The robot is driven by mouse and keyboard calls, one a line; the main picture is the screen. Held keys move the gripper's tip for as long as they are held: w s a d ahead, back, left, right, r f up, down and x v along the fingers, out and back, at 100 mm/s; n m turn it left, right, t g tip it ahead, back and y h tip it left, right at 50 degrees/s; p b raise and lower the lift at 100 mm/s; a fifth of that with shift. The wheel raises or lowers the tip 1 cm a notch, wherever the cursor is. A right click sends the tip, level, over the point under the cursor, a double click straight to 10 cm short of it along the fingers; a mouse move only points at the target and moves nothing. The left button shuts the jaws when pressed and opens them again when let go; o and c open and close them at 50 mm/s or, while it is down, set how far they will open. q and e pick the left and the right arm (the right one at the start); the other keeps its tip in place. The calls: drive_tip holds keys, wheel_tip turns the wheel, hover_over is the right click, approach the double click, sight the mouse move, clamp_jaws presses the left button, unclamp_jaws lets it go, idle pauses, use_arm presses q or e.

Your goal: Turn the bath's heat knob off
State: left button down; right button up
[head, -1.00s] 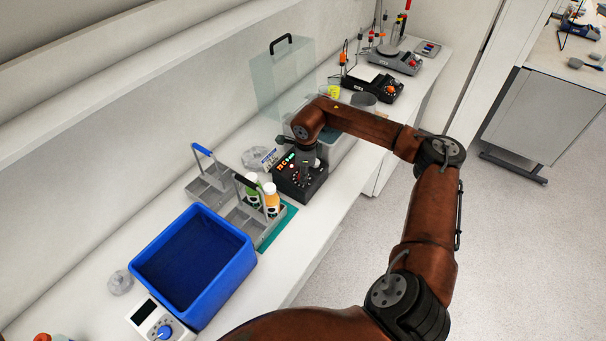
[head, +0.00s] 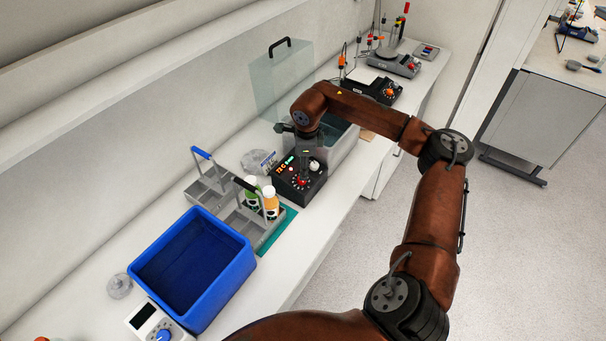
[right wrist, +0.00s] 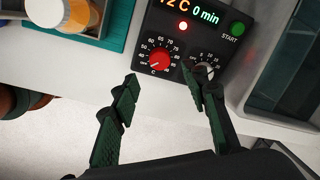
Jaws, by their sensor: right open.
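The bath's black control box (head: 300,190) stands on the bench, with the grey bath basin (head: 342,142) behind it. In the right wrist view its red knob (right wrist: 160,58), on a scale marked in C, shows clear. The display (right wrist: 190,12) reads 0 min beside a cut-off temperature. A small red light (right wrist: 183,26) is lit. My right gripper (right wrist: 160,82) is open and empty, its fingertips short of and either side of the red knob; contact with the pale knob is unclear. My left gripper is not in view.
A grey bottle carrier (head: 240,215) with green- and orange-labelled bottles stands close left of the box on a teal mat (head: 275,235). A blue tub (head: 240,262) is nearer. A clear panel (head: 282,80) stands behind. A green START button (right wrist: 237,28) is near the gripper.

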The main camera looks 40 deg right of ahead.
drive_tip(key=r, duration=0.5)
drive_tip(key=shift+s+a, duration=0.15)
drive_tip(key=shift+s, duration=0.25)
drive_tip(key=shift+r, duration=0.15)
